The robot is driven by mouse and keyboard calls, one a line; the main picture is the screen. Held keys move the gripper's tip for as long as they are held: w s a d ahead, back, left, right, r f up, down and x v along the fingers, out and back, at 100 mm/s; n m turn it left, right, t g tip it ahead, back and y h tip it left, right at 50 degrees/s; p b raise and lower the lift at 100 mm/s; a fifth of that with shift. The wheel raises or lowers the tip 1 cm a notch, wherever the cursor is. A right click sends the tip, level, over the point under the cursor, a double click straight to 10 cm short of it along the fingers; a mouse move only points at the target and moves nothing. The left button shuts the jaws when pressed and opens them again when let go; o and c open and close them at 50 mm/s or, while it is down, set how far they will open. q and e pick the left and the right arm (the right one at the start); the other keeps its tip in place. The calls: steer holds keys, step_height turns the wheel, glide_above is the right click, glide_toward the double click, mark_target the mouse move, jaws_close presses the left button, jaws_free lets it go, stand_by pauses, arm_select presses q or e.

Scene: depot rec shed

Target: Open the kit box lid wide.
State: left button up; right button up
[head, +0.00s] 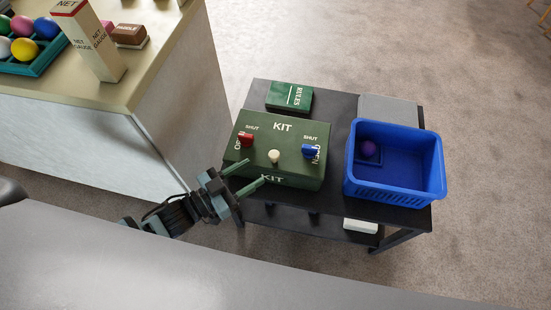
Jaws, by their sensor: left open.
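The green kit box (293,165) sits on the dark cart, with its lid (284,133) down. A cream knob (274,156) stands at the lid's front middle. A red latch handle (246,140) is at the left and a blue latch handle (309,151) at the right. Each is beside SHUT and OPEN lettering, and each partly covers its OPEN word. My left gripper (255,171) is open and empty at the box's front left corner, fingers pointing toward it. I cannot tell whether they touch the box. My right gripper is not in view.
A white object (361,226) is on the cart's lower shelf. The counter (130,92) at left holds a ball tray and a net gauge.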

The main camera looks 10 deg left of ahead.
mark_target(269, 158)
arm_select(q)
steer(key=shift+w+a+m+h+b, duration=0.1)
steer(key=shift+w+m+h+b, duration=0.3)
steer(key=shift+w, duration=0.45)
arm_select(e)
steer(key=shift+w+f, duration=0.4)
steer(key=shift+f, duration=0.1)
arm_select(q)
steer(key=shift+b+x, duration=0.5)
steer(key=shift+x, duration=3.4)
steer(key=shift+f, duration=0.1)
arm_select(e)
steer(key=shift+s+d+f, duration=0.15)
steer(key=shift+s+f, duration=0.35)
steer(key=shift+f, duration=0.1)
arm_select(q)
steer(key=c, duration=0.9)
jaws_close()
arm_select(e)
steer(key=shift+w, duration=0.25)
